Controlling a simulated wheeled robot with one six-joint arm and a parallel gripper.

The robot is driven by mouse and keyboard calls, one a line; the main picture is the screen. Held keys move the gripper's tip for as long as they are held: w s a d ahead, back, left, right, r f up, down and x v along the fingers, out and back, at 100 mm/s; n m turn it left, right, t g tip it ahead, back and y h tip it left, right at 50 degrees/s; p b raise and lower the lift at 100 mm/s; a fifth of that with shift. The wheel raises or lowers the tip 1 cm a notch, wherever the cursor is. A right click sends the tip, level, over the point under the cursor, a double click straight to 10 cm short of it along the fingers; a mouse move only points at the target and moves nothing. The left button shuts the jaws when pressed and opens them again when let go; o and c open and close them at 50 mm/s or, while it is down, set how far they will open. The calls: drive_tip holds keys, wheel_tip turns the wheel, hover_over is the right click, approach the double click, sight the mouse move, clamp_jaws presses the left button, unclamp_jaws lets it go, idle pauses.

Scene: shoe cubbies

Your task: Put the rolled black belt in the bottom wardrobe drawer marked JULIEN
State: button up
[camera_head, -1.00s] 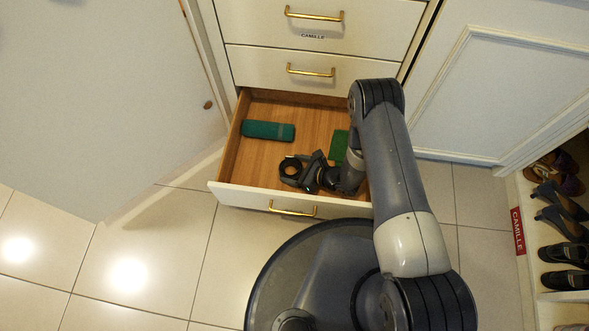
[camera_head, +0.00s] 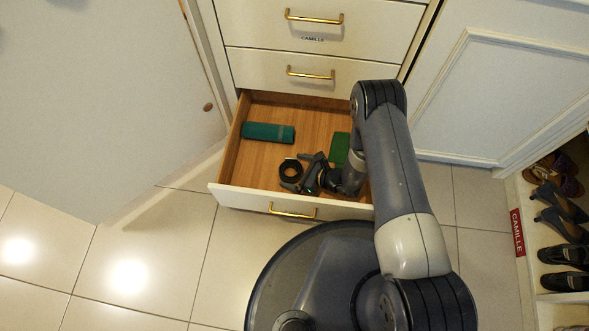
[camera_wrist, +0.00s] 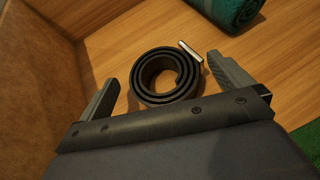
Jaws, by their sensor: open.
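The rolled black belt (camera_head: 291,171) lies on the wooden floor of the open bottom drawer (camera_head: 262,170), near its front wall. In the wrist view the belt (camera_wrist: 140,84) is a loose coil with a silver buckle, resting on the wood. My gripper (camera_head: 303,170) is inside the drawer beside the belt. In the wrist view its two fingers (camera_wrist: 165,84) are spread wide, one on each side of the coil, with clear gaps. No JULIEN label is readable on this drawer's front.
A rolled teal cloth (camera_head: 268,132) lies at the drawer's back left. A green item (camera_head: 340,147) lies to the right, partly behind my arm. Closed drawers (camera_head: 312,65) stand above, one marked CAMILLE. Shoe cubbies (camera_head: 517,232) are at the right.

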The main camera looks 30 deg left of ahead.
drive_tip(key=p+v, duration=0.2)
drive_tip(key=v, duration=0.5)
drive_tip(key=shift+r, duration=0.1)
